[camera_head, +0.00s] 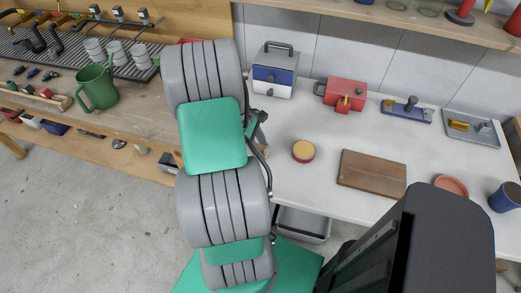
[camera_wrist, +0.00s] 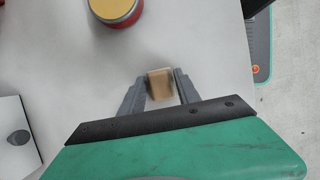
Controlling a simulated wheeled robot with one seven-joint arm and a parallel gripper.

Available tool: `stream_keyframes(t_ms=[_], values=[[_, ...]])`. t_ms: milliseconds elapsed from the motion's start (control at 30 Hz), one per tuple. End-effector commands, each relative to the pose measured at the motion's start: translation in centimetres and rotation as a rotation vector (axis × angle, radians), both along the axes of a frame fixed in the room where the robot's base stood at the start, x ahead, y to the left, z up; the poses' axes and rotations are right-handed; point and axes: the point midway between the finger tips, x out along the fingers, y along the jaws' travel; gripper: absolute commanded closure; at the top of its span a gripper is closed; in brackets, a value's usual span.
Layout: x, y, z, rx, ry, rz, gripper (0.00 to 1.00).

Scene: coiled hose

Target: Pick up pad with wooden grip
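A small wooden block (camera_wrist: 160,86), which looks like the wooden grip of the pad, sits between the two fingers of my gripper (camera_wrist: 160,88) in the wrist view. The fingers stand apart, one on each side of the wood, with little or no gap. I cannot tell whether they press on it. The pad under the wood is hidden. In the head view my arm hides most of the gripper, and only a bit of brown shows beside it, close to the left end of the white table (camera_head: 330,197).
A round red tin with a yellow top (camera_head: 303,151) stands near the gripper; it also shows in the wrist view (camera_wrist: 115,8). A blue-and-white box (camera_head: 274,73), a red box (camera_head: 343,93) and a wooden board (camera_head: 372,173) are on the table. The table edge is close by.

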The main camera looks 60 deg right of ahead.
Motion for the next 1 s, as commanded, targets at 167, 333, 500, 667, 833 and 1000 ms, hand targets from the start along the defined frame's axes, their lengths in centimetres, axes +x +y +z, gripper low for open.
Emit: stream_keyframes(t_ms=[167, 333, 500, 667, 833, 1000], values=[[0.0, 0.0, 0.0, 0.0, 0.0, 0.0, 0.77], [0.0, 0.0, 0.0, 0.0, 0.0, 0.0, 0.91], [0.0, 0.0, 0.0, 0.0, 0.0, 0.0, 1.0], [0.0, 0.0, 0.0, 0.0, 0.0, 0.0, 1.0], [0.1, -0.1, 0.6, -0.002, -0.001, 0.001, 1.0], [0.1, -0.1, 3.1, -0.004, -0.003, 0.001, 1.0]])
